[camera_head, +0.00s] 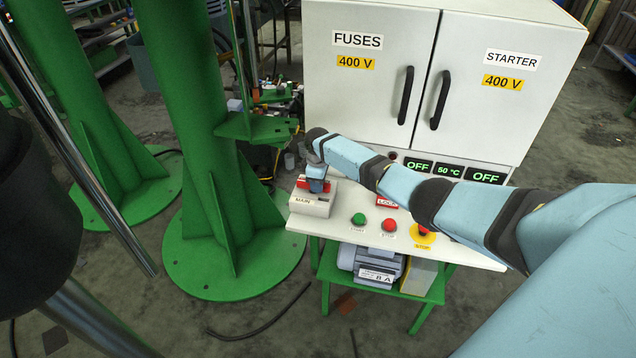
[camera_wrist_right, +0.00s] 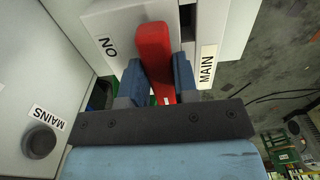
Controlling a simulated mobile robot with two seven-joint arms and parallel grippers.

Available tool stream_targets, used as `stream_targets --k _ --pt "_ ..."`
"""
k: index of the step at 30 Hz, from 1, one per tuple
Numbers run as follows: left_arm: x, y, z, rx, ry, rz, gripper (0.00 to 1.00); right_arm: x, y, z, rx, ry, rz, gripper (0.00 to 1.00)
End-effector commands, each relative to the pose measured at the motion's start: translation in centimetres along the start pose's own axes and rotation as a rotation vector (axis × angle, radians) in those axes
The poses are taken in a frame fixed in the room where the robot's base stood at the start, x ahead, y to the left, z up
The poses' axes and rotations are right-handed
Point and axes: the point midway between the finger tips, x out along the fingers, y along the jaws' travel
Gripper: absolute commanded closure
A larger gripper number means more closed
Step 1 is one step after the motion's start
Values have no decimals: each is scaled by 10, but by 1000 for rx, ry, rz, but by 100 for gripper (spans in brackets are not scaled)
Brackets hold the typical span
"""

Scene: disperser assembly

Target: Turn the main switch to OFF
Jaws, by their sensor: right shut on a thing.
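The main switch is a white box (camera_head: 312,206) labelled MAIN at the left end of the white panel. Its red handle (camera_wrist_right: 154,48) stands between the blue fingers of my right gripper (camera_wrist_right: 157,82) in the right wrist view. In the head view my right gripper (camera_head: 316,184) is down on the switch, with red showing on both sides of it. It is shut on the handle. A mark beside the handle reads as ON upside down in the wrist view. The OFF mark is not visible. My left gripper is not in view.
The panel (camera_head: 450,249) also carries a green button (camera_head: 359,219), a red button (camera_head: 389,226) and a stop button on yellow (camera_head: 423,230). A white cabinet (camera_head: 400,136) stands behind, with displays reading OFF, 50 °C and OFF. A green column (camera_head: 190,110) stands left.

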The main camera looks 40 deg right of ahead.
Motion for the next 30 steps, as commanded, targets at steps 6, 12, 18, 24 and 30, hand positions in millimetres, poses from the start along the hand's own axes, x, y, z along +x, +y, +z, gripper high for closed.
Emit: stream_targets --k 6,12,18,24,30 --pt "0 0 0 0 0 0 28 -2 0 -1 -3 3 2 56" --pt "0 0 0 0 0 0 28 -1 0 -1 -1 1 1 47" --pt "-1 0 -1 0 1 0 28 -6 0 0 0 1 1 47" --pt "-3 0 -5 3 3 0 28 -39 1 -1 -2 4 4 47" --pt "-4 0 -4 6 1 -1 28 -86 0 -1 -3 3 3 47"
